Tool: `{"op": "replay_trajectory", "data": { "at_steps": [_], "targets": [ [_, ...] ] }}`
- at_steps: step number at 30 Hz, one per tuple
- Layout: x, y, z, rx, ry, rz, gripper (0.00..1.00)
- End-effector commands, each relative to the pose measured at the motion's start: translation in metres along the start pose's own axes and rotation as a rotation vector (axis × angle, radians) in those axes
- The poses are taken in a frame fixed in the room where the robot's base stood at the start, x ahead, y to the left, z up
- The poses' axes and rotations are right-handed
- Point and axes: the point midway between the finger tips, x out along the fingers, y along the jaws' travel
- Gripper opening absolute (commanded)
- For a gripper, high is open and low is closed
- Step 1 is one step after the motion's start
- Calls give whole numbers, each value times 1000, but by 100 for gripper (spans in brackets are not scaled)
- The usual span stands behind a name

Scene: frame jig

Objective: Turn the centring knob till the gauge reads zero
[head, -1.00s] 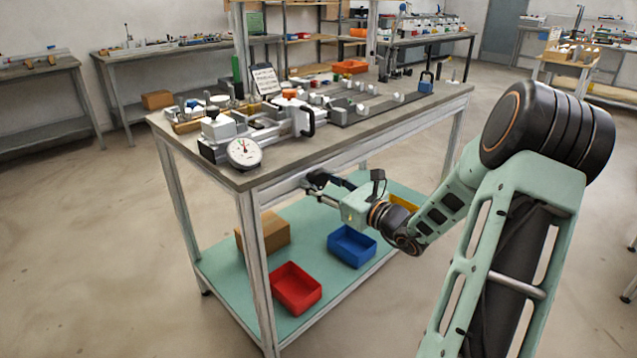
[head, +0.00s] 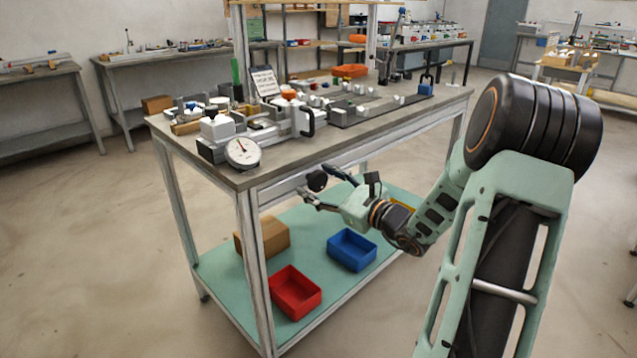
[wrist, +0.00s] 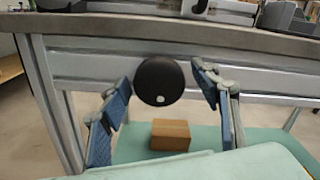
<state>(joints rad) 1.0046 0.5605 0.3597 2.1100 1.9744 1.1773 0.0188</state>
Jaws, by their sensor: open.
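The centring knob is a round black disc with a pale dot (wrist: 160,81), in front of the bench's front rail in the wrist view. It shows as a dark disc in the head view (head: 317,180). My gripper (wrist: 161,86) is open, its two blue-padded fingers on either side of the knob, with a visible gap on each side. In the head view my gripper (head: 320,185) is below the bench top. The gauge (head: 242,152) is a white round dial at the bench's near left corner. Its needle seems to point up and left; its marks are too small to read.
The grey bench top (head: 370,135) carries a rail fixture (head: 265,130) above my gripper. On the green lower shelf (head: 330,215) are a cardboard box (head: 262,237), a red bin (head: 294,292) and a blue bin (head: 351,250). Floor in front is clear.

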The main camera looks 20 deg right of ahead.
Motion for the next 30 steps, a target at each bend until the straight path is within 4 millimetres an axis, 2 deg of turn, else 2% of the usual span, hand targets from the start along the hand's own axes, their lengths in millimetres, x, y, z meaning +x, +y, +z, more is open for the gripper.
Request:
{"op": "replay_trajectory", "data": {
  "at_steps": [4,7,21,25,30],
  "targets": [
    [-2,0,0,0,0,-1,57],
    [-11,-1,0,0,2,-2,57],
    [-102,-1,0,0,1,-3,57],
    [-115,0,0,0,1,-2,57],
    [-120,0,0,0,0,1,57]
  ]
}}
